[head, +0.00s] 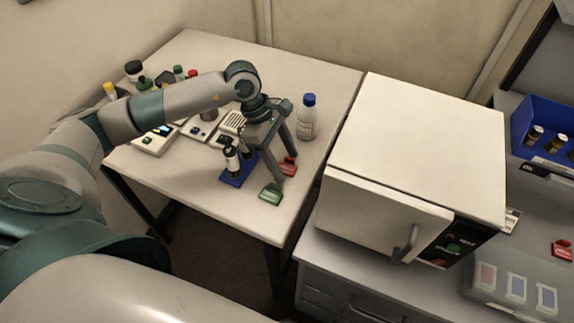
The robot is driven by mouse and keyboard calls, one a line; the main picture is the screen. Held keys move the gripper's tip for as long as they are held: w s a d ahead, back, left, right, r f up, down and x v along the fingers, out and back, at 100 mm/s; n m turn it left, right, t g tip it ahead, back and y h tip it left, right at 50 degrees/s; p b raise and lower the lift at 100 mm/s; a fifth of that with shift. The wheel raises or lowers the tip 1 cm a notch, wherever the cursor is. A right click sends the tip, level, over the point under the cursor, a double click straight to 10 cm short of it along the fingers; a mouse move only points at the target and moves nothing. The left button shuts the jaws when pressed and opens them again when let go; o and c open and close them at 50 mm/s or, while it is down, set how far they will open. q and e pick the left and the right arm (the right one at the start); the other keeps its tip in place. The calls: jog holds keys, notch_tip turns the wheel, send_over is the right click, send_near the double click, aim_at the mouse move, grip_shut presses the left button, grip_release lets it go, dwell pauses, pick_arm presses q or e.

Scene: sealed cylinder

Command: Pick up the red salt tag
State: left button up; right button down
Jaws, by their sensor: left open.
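A small red tag (289,168) lies on the white table (215,195), near its right edge. My left gripper (288,165) is open and points down over this red tag, with its fingers close around or just above it. I cannot tell whether the fingers touch it, and they hide part of it. A second red tag (563,250) lies at the far right by a clear-lidded box. The lettering on both tags is too small to read, so I cannot tell which says salt. My right gripper is not in view.
A green tag (271,193) lies just in front of the gripper. A blue rack (237,172) with small vials stands left of the fingers, and a blue-capped bottle (308,118) stands behind right. A large white oven (415,150) stands right of the table. The table's front is clear.

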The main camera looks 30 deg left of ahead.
aim_at(284, 166)
pick_arm(q)
jog(key=c, duration=1.1)
jog(key=shift+r, duration=0.1)
jog(key=shift+r+b, duration=0.35)
jog(key=shift+r, duration=0.2)
jog(key=shift+r+b, duration=1.45)
jog(key=shift+r, duration=2.95)
